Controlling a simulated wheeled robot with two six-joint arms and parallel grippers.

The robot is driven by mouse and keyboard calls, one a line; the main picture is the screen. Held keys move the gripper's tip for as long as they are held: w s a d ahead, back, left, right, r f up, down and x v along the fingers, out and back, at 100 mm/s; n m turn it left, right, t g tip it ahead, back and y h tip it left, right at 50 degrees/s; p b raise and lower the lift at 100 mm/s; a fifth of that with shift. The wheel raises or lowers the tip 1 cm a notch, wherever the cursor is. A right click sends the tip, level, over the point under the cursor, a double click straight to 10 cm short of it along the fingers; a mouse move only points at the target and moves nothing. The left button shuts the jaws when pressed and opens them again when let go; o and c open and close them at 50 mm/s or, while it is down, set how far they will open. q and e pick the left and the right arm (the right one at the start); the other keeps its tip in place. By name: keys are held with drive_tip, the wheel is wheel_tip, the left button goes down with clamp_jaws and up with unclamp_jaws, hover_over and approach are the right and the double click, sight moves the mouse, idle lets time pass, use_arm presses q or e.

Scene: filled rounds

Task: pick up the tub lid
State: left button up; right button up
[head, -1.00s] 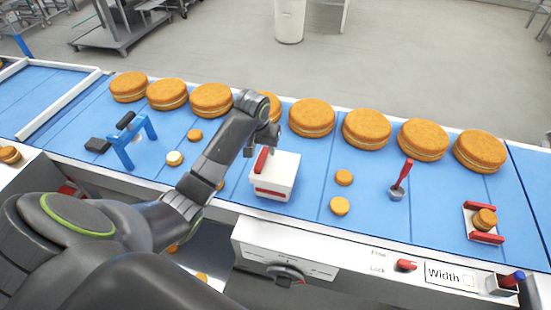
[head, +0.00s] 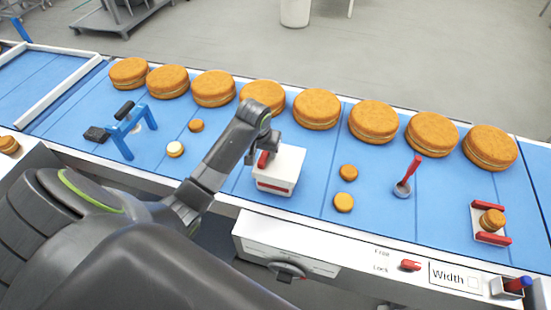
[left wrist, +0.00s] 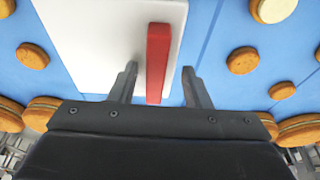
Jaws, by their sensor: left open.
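The tub (head: 274,186) is a white box with a red band on its front, standing on the blue belt. Its white lid (head: 286,160) is on top and carries a red bar handle (head: 263,159). In the left wrist view the lid (left wrist: 90,40) fills the upper left, and the red handle (left wrist: 158,60) lies between the fingers. My left gripper (head: 264,150) is at the handle, and it also shows in the left wrist view (left wrist: 160,82). It is open, its two fingers on either side of the handle, with a gap wider on the right. My right gripper is not in view.
Several large filled rounds (head: 316,109) line the belt's far side behind the tub. Small rounds (head: 348,172) lie to its right, near a red-handled tool (head: 410,175). A blue arch frame (head: 133,128) stands to the left. A red-railed holder (head: 490,222) is at far right.

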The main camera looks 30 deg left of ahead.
use_arm(q)
drive_tip(key=shift+f, duration=0.1)
drive_tip(key=shift+c, duration=0.3)
clamp_jaws()
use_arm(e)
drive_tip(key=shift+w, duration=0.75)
